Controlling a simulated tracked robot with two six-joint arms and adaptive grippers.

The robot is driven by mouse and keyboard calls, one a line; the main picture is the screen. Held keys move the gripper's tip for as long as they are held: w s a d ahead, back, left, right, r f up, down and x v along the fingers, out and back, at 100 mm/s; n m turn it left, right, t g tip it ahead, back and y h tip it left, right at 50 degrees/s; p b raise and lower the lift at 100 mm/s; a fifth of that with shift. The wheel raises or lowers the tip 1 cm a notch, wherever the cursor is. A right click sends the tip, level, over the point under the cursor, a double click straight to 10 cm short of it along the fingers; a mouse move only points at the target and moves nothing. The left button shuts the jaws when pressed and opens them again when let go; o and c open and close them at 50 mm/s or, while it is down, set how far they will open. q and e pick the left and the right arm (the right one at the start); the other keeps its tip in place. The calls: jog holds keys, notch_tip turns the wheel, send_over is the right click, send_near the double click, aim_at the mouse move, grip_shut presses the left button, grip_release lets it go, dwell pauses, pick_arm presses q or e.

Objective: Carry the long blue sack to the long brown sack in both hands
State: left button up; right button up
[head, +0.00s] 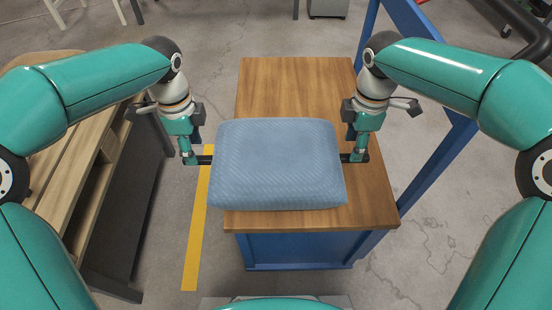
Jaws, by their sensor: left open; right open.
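The long blue sack (277,163) lies flat on the wooden top of a blue-framed bench, near its front edge, and overhangs the top's left edge a little. My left gripper (203,160) is at the sack's left end, its fingers open and close to that side. My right gripper (350,157) is at the sack's right end, also open, with its fingers by that side. Whether the fingertips touch the sack I cannot tell. The long brown sack is not in view.
The bench's wooden top (297,88) is bare behind the sack. A wooden slatted bench (85,190) stands at the left, beyond a yellow floor line (196,240). A blue frame post (428,175) rises on the right. Grey floor is clear in front on the right.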

pick_arm(q)
jog(key=shift+f, duration=2.6)
pick_arm(e)
jog(key=shift+f, duration=2.6)
pick_arm(q)
jog(key=shift+c, duration=0.2)
pick_arm(e)
jog(key=shift+c, duration=0.2)
pick_arm(q)
grip_shut()
pick_arm(e)
grip_shut()
pick_arm(q)
jog(key=shift+r, duration=0.1)
pick_arm(e)
jog(key=shift+r, duration=0.1)
